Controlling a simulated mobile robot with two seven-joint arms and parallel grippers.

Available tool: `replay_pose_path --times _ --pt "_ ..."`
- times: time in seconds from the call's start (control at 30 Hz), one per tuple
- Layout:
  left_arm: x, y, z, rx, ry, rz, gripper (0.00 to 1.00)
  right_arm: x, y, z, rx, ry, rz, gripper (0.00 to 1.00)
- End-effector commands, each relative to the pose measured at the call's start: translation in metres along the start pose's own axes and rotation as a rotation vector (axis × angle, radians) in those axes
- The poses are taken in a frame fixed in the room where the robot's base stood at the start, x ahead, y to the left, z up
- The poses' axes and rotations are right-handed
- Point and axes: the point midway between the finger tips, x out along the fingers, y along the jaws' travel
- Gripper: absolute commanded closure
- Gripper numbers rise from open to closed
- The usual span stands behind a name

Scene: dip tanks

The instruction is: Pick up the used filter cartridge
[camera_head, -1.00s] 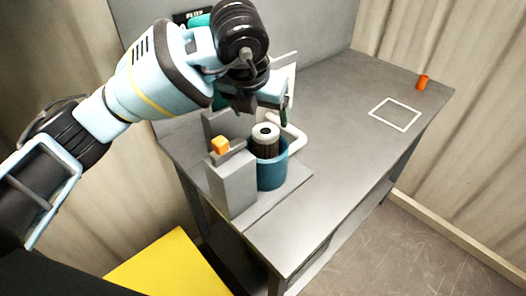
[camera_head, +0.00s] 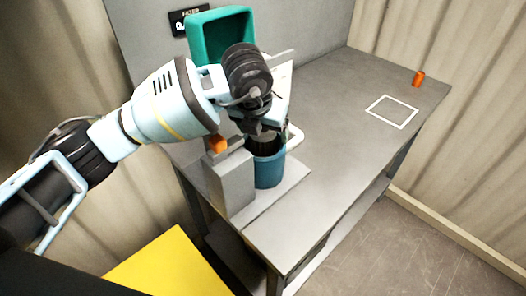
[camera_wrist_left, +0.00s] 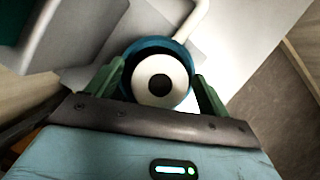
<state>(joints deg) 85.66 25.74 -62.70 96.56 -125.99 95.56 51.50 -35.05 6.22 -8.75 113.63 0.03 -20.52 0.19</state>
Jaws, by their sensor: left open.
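The used filter cartridge shows in the left wrist view as a white round end cap with a dark centre hole (camera_wrist_left: 148,86). It sits inside the blue round tank (camera_head: 269,172), whose rim also shows in the wrist view (camera_wrist_left: 140,46). In the head view my left gripper (camera_head: 262,134) is right above the tank and hides most of the cartridge. In the wrist view the two green fingers of my left gripper (camera_wrist_left: 158,88) are open, one on each side of the cap. I cannot tell whether they touch it. My right gripper is not in view.
A grey block (camera_head: 232,183) with an orange piece (camera_head: 216,143) on top stands left of the tank. A teal bin (camera_head: 205,43) is behind my arm. A white square outline (camera_head: 392,111) and an orange cylinder (camera_head: 418,78) are on the clear right part of the table.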

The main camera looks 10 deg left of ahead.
Motion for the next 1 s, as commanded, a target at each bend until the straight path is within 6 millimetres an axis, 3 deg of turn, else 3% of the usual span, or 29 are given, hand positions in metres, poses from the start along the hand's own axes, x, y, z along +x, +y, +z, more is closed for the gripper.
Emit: replay_pose_path --times 0.13,0.7,1.0 --pt "-0.0004 -0.0001 0.0001 0.000 0.000 0.000 0.21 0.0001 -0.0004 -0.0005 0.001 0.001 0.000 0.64" --pt "-0.0015 -0.0002 0.0007 0.000 -0.002 -0.001 0.93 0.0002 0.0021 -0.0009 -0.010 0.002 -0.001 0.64" --pt "-0.0040 -0.0001 0.0019 0.000 -0.002 0.000 0.93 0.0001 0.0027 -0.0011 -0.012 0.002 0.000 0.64"
